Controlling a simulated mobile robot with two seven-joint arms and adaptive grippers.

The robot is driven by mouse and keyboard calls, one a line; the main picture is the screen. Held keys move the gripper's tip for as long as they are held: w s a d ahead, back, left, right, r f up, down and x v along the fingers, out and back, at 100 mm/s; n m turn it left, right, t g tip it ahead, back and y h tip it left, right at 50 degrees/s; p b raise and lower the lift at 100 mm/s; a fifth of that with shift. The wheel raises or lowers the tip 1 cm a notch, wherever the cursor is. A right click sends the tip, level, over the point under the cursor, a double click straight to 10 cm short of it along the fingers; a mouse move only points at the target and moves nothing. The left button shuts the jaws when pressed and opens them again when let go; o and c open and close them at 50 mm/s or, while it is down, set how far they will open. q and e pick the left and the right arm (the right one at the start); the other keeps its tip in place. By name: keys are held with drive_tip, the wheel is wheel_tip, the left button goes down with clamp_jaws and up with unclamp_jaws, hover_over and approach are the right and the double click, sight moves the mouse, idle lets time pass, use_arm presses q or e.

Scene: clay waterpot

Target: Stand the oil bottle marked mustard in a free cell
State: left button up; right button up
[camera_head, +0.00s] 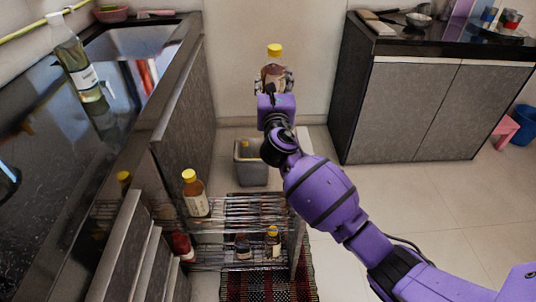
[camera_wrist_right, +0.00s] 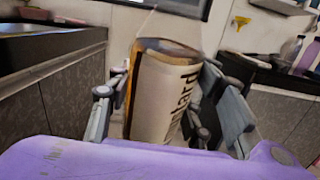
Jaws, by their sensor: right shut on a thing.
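The mustard oil bottle (camera_head: 274,70) has a yellow cap and a brown body. My right gripper (camera_head: 273,84) is shut on it and holds it roughly upright, in the air beyond the rack. In the right wrist view the bottle (camera_wrist_right: 160,95) sits between the fingers (camera_wrist_right: 165,110), and its pale label shows letters ending in "ard". The pull-out wire rack (camera_head: 255,207) stands open at lower centre. Another yellow-capped bottle (camera_head: 196,197) is at its left, with smaller bottles (camera_head: 273,238) lower down. The exact cell borders are hard to make out. My left gripper is out of view.
A dark counter (camera_head: 40,130) with a sink runs along the left, bearing a clear bottle (camera_head: 78,62). A grey bin (camera_head: 250,166) stands behind the rack. A cabinet (camera_head: 420,105) stands at back right. A patterned mat (camera_head: 262,288) lies below the rack.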

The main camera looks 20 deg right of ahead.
wheel_tip(320, 180, down, 22)
drive_tip(key=w+g+b, duration=0.1)
drive_tip(key=b, duration=1)
drive_tip(key=shift+f+b+v, duration=0.35)
drive_tip(key=shift+b+v, duration=1.15)
drive_tip(key=shift+v, duration=7.05)
use_arm(q)
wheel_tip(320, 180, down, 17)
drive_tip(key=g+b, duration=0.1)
drive_tip(key=b, duration=0.1)
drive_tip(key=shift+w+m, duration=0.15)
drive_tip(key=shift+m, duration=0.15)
use_arm(e)
drive_tip(key=shift+d+f, duration=0.15)
drive_tip(key=shift+f, duration=2.4)
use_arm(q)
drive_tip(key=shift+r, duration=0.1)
